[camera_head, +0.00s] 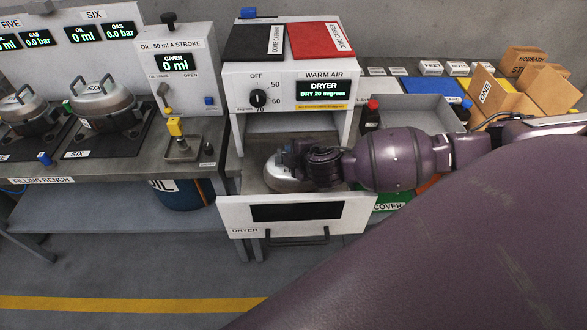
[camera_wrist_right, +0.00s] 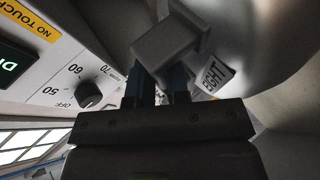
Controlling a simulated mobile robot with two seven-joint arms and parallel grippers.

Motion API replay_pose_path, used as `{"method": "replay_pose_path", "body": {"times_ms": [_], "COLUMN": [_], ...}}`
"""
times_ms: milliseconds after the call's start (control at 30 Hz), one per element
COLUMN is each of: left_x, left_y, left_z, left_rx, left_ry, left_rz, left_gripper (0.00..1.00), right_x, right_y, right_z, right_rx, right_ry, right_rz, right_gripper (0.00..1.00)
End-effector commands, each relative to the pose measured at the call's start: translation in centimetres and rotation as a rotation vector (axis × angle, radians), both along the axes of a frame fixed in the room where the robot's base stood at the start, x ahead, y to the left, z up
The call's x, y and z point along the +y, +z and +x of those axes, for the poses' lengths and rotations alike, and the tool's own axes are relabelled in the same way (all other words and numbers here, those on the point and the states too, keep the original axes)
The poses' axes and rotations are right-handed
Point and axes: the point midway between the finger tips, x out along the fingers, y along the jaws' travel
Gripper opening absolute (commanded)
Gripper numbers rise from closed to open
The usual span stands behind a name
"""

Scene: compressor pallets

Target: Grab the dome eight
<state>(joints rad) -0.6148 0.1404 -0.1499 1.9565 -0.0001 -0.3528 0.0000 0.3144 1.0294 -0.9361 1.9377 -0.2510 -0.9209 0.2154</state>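Dome eight (camera_head: 288,174), a silvery metal dome, sits in the pulled-out drawer of the dryer (camera_head: 330,218). In the right wrist view its curved wall fills the upper right, with an EIGHT label (camera_wrist_right: 214,77). My right gripper (camera_head: 292,158) is at the top of the dome. In the right wrist view its two fingers (camera_wrist_right: 160,85) stand apart and reach to a grey block (camera_wrist_right: 168,48) at the dome's top. The block hides the fingertips, so I cannot tell whether they grip it. My left gripper is not in view.
The dryer's control face (camera_head: 290,92) rises just behind the drawer. Black (camera_head: 254,42) and red (camera_head: 320,40) pads lie on top. The filling bench (camera_head: 110,160) at left carries domes and an oil pump (camera_head: 174,130). Cardboard boxes (camera_head: 525,75) stand at right. My arm hides the lower right.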

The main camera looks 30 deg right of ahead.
Motion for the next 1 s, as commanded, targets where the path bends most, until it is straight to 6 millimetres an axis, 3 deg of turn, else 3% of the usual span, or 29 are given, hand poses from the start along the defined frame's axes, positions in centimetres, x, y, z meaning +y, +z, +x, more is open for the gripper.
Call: {"method": "replay_pose_path", "body": {"times_ms": [300, 433, 1000], "left_x": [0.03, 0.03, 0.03], "left_y": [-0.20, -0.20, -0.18], "left_z": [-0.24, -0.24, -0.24], "left_rx": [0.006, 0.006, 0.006], "left_ry": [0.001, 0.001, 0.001], "left_rz": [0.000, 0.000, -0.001], "left_gripper": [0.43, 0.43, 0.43], "right_x": [-0.01, -0.02, -0.04], "right_y": [-0.25, -0.25, -0.24], "right_z": [0.46, 0.44, 0.43], "right_rx": [0.000, 0.000, 0.000], "right_ry": [0.000, 0.000, 0.000], "right_rz": [0.001, 0.001, 0.000], "right_gripper": [0.16, 0.00, 0.00]}}
